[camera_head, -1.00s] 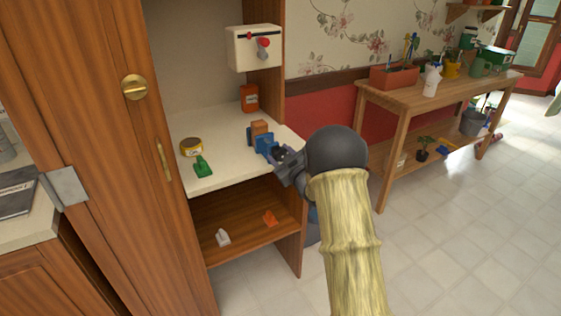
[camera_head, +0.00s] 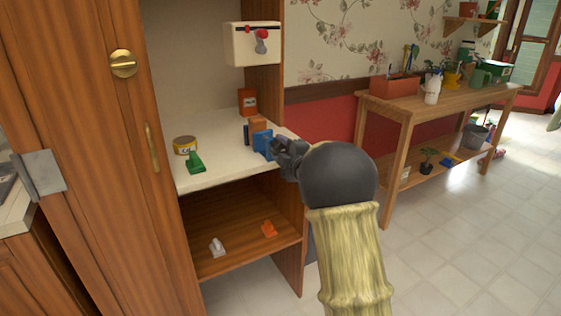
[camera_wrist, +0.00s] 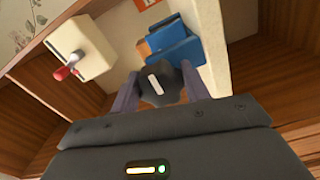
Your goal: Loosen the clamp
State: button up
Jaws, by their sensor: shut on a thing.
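The clamp (camera_head: 264,145) is blue and stands near the right front of the cabinet's upper shelf, against an orange-brown block (camera_head: 258,124). In the wrist view the clamp's blue body (camera_wrist: 178,48) lies just beyond my fingers. A dark knob (camera_wrist: 157,86) with a white bar mark sits between the fingers, in front of the blue body. My gripper (camera_head: 281,150) is shut on this knob; the wrist view shows a finger (camera_wrist: 122,95) on its left side and the other on its right. In the head view the gripper hides the knob.
A green clamp-like piece (camera_head: 195,162) and a yellow tin (camera_head: 185,145) stand left on the shelf. An orange-red box (camera_head: 247,101) is behind. A white box with a red knob (camera_head: 252,44) hangs above. White (camera_head: 217,248) and orange (camera_head: 269,229) pieces lie on the lower shelf.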

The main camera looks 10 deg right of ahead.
jog(key=n+b, duration=0.4)
jog(key=b, duration=0.1)
jog(key=shift+f+n, duration=0.35)
jog(key=shift+n, duration=0.05)
jog(key=n+b, duration=0.4)
jog(key=b, duration=0.1)
jog(key=shift+n, duration=0.3)
jog(key=n+b, duration=0.5)
jog(key=b, duration=0.1)
jog(key=shift+a+r, duration=0.1)
jog(key=shift+r+n+b, duration=0.2)
jog(key=shift+n+b, duration=1.5)
jog(key=shift+n, duration=0.3)
jog(key=o, duration=1)
jog(key=shift+r, duration=0.15)
jog(key=shift+s, duration=0.15)
